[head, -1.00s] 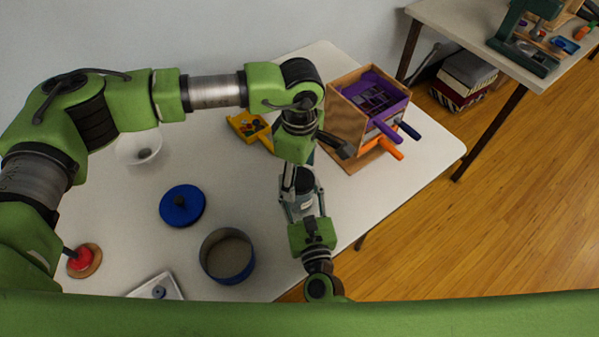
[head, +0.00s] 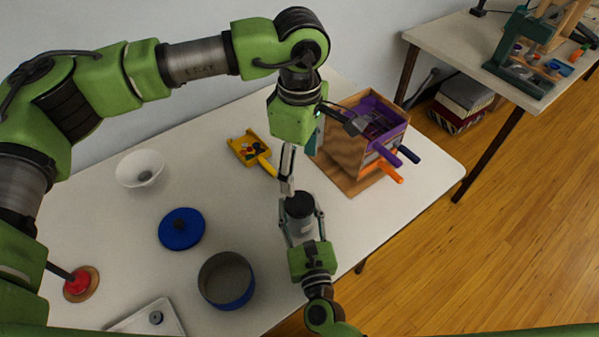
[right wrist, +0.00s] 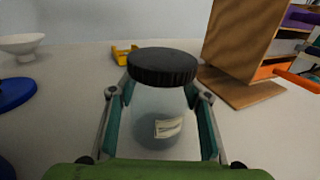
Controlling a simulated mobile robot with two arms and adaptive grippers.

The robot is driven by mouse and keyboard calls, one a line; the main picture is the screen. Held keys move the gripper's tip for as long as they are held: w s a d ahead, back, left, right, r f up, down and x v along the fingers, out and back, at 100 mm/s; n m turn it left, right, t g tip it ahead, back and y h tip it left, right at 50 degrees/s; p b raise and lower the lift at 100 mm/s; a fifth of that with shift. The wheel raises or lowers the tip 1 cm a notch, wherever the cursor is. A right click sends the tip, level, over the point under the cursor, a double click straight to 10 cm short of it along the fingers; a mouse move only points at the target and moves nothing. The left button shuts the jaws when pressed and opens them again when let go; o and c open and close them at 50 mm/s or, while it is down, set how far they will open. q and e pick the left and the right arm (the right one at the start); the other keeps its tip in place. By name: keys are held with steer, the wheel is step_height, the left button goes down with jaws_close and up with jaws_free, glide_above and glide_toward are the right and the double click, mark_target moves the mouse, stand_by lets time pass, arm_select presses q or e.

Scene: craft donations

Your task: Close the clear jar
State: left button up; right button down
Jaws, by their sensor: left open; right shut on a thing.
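The clear jar (right wrist: 158,112) stands upright between the fingers of my right gripper (head: 302,222), which is shut on it. A small pale piece shows inside or on the jar in the right wrist view. A black ribbed lid (right wrist: 162,66) sits on top of the jar and looks level; the lid also shows in the head view (head: 299,206). I cannot tell whether it is screwed tight. My left gripper (head: 287,188) is open, pointing down just above the lid in the head view, and apart from it. The left fingers do not show in the right wrist view.
A wooden box with purple, orange and blue handles (head: 350,150) stands behind the jar. The table's right edge is near the jar.

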steer(key=c, duration=1)
jaws_free()
steer(key=shift+c, duration=0.2)
steer(key=v, duration=1.2)
